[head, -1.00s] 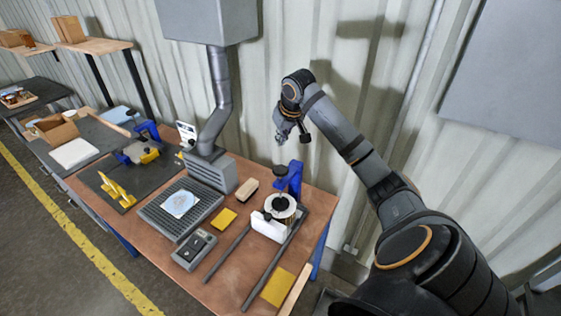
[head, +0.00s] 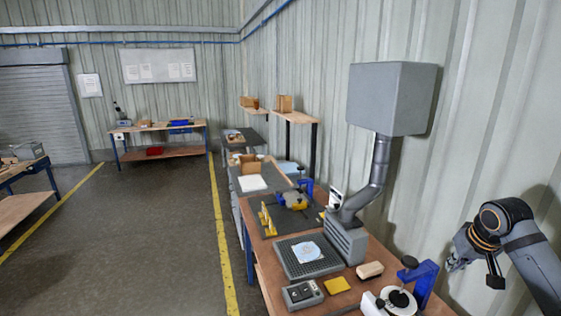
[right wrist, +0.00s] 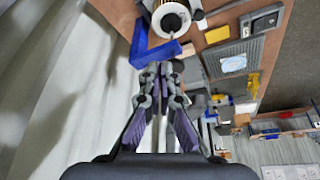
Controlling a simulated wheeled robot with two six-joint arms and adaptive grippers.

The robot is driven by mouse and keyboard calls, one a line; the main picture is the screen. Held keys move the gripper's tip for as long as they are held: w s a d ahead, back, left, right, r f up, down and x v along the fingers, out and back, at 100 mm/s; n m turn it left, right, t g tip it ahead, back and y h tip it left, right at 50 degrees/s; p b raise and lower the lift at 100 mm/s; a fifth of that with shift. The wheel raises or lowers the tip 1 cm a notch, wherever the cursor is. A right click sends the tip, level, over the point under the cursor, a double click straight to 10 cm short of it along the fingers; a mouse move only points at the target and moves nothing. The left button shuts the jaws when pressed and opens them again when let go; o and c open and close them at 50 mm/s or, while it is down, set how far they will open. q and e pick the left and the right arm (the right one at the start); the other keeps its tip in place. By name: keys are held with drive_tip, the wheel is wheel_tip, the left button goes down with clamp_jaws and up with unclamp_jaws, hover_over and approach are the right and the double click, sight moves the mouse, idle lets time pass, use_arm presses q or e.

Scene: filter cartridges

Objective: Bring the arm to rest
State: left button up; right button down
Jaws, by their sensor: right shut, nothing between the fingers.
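My right arm comes in at the right edge of the head view. Its gripper (head: 455,262) hangs above and to the right of the workbench, close to the corrugated wall. In the right wrist view the gripper's fingers (right wrist: 160,75) are together with nothing between them. A blue clamp stand (head: 422,280) with a white round cartridge part (head: 400,302) stands at the near right of the bench, apart from the gripper. The same blue stand shows beyond the fingertips in the right wrist view (right wrist: 146,50). My left gripper is in neither view.
A yellow pad (head: 337,286), a wooden block (head: 369,271) and a control box (head: 302,294) lie on the bench. Open floor (head: 130,240) lies to the left.

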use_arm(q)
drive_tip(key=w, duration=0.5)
use_arm(e)
drive_tip(key=s+a+f+n, duration=0.2)
drive_tip(key=a+f, duration=0.6)
drive_tip(key=f, duration=0.3)
drive_tip(key=s+a+f+n, duration=0.1)
drive_tip(key=s+a+f, duration=0.5)
drive_tip(key=s, duration=0.4)
drive_tip(key=s+a+f+n, duration=0.1)
drive_tip(key=s+a+f, duration=0.4)
drive_tip(key=s+a, duration=0.45)
drive_tip(key=s+d+f+g+b, duration=0.15)
drive_tip(key=f+b, duration=0.25)
drive_tip(key=f, duration=1.3)
drive_tip(key=s+d+f+g+b, duration=0.15)
drive_tip(key=f+b, duration=0.25)
drive_tip(key=f, duration=1.3)
use_arm(q)
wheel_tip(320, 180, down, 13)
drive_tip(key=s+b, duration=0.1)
drive_tip(key=b, duration=0.4)
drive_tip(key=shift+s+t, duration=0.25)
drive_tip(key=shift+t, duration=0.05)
use_arm(e)
drive_tip(key=s+d+f, duration=0.2)
drive_tip(key=s+f, duration=1.7)
drive_tip(key=f, duration=0.2)
drive_tip(key=shift+m, duration=0.4)
